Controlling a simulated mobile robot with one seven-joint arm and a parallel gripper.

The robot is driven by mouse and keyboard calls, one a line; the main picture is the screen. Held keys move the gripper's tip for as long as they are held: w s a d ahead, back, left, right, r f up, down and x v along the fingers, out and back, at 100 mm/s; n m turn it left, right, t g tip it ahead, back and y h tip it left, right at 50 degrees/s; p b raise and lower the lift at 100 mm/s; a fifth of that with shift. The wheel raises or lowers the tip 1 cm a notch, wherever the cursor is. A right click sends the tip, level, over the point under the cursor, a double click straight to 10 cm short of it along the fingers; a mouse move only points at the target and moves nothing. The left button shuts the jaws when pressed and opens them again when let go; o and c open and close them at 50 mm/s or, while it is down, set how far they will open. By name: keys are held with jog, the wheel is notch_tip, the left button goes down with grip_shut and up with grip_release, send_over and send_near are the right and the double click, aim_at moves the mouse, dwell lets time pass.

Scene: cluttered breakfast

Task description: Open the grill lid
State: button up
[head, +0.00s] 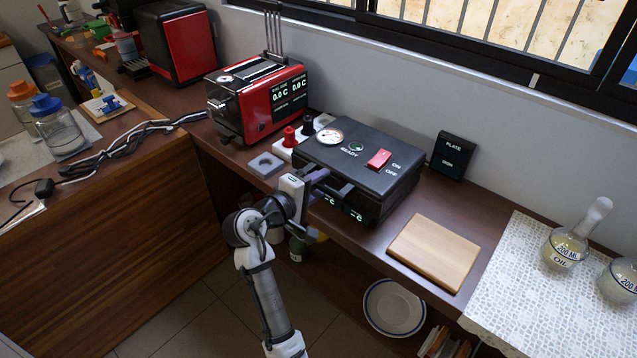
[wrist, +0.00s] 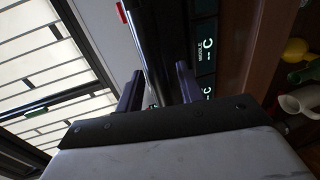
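The grill (head: 388,186) is a black box with a flat lid (head: 345,158), standing on the brown counter. The lid looks shut. It carries a dial, a green READY light and a red ON/OFF switch. My gripper (head: 322,183) is at the grill's front left edge, with its fingers pointing at the grill. In the wrist view my gripper (wrist: 158,88) has its two dark fingers spread apart. The dark front of the grill (wrist: 178,30) with lit displays lies just beyond them.
A red toaster (head: 258,102) stands behind left, with a white socket block (head: 285,152) beside the grill. A wooden board (head: 434,252) lies to the right, before oil flasks (head: 565,249) on a patterned cloth (head: 530,300). A PLATE sign (head: 453,155) stands behind. A plate (head: 394,308) sits below the counter.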

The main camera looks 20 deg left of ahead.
jog(key=shift+w, duration=0.15)
jog(key=shift+c, duration=0.4)
grip_shut()
